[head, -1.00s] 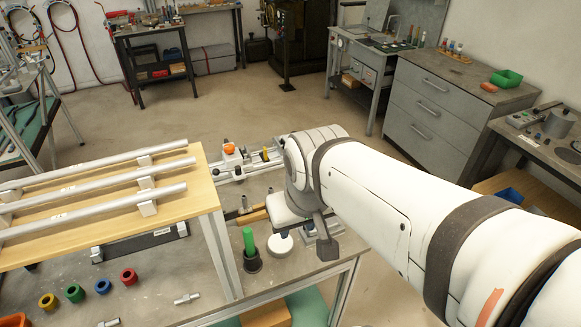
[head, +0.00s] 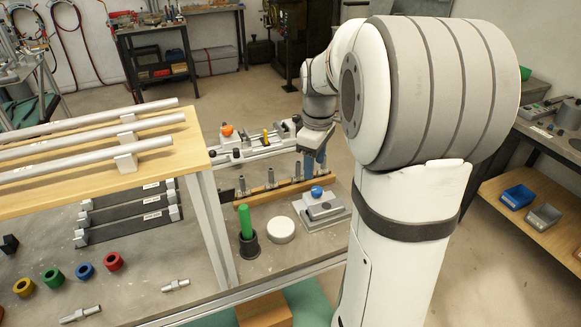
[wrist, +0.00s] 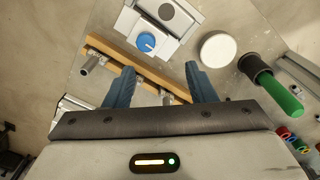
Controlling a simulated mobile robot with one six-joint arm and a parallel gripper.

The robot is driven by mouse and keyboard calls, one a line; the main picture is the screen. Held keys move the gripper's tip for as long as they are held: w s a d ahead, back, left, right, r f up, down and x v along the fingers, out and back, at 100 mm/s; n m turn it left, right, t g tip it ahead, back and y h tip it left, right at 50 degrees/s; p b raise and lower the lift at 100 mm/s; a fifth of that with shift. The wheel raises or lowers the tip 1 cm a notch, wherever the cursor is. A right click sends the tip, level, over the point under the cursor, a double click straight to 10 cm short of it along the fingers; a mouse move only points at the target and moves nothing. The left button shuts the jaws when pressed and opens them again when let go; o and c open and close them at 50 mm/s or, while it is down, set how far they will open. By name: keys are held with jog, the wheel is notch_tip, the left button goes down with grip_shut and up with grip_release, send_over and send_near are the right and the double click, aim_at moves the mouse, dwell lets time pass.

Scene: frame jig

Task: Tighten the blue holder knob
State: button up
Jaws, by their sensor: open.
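The blue knob (head: 317,192) sits on top of a grey metal holder (head: 333,216) near the right end of the bench. In the wrist view the blue knob (wrist: 146,42) carries a white pointer mark, and the holder (wrist: 126,20) lies beyond my fingers. My gripper (head: 314,160) points down with two blue fingers, just behind and above the knob in the head view. In the wrist view my gripper (wrist: 160,68) is open and empty, with its fingertips spread and apart from the knob.
A wooden rail (head: 281,193) with upright metal pins runs behind the holder, beneath my fingers. A white disc (head: 281,230) and a green-handled tool in a dark cup (head: 248,243) stand left of the holder. A raised wooden shelf with metal tubes (head: 124,142) is further left.

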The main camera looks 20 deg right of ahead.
aim_at(317, 189)
jog(key=shift+w+d+f+n, duration=0.25)
jog(key=shift+w+d+f, duration=0.2)
jog(key=shift+f, duration=0.1)
jog(key=shift+w+d+f+n, duration=0.3)
jog(key=shift+d+f, duration=0.15)
jog(key=shift+f, duration=0.1)
jog(key=shift+w+d+f, duration=0.1)
jog(key=shift+f, duration=0.25)
notch_tip(317, 189, down, 7)
jog(key=c, duration=1)
